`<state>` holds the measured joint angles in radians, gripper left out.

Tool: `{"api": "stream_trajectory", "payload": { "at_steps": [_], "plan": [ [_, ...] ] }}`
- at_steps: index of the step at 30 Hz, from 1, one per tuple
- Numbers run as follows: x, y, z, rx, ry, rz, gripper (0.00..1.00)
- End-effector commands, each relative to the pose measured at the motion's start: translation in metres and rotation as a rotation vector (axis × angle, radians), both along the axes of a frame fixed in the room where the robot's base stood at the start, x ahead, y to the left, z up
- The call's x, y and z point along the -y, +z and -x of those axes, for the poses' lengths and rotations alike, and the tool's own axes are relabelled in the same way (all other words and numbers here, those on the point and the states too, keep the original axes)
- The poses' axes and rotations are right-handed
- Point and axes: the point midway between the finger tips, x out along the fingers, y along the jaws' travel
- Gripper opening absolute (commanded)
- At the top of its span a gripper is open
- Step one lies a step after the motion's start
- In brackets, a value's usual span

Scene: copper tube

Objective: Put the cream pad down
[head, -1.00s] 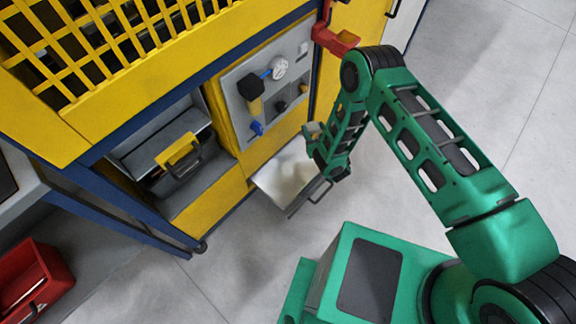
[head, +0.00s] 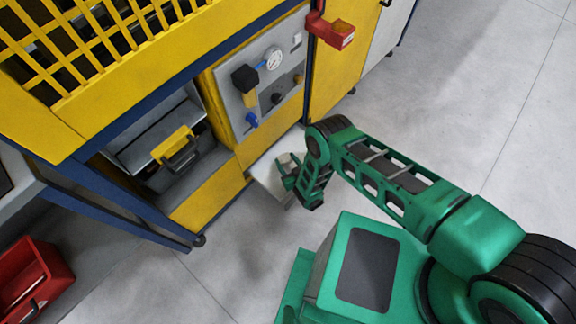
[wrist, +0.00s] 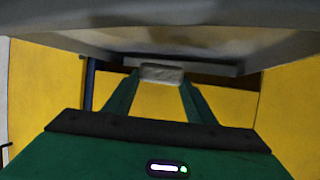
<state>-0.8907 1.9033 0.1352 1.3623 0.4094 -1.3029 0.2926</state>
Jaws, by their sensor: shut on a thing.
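My gripper (head: 286,166) reaches down at the pale pull-out drawer (head: 263,172) low in the yellow cabinet. In the head view the pad is too small and too close to the gripper to make out clearly. The arm hides the drawer's front and handle. A large grey surface fills the top of the wrist view; I cannot tell whether the pad touches it.
A grey panel (head: 241,122) with a gauge (head: 275,59) and a blue valve is above the drawer. A dark box with a yellow handle (head: 174,146) sits in the shelf bay at left. A red bin (head: 34,275) is at lower left. A red bracket (head: 331,32) juts out above right.

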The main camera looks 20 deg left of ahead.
Motion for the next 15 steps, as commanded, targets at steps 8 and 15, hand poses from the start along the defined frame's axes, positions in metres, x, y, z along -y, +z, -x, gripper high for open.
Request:
{"api": "stream_trajectory", "payload": {
  "at_steps": [8,15],
  "plan": [
    [0.001,-0.032,0.0,0.001,0.0,0.0,0.28],
    [0.0,-0.042,0.0,0.0,-0.001,0.0,0.28]
  ]
}}
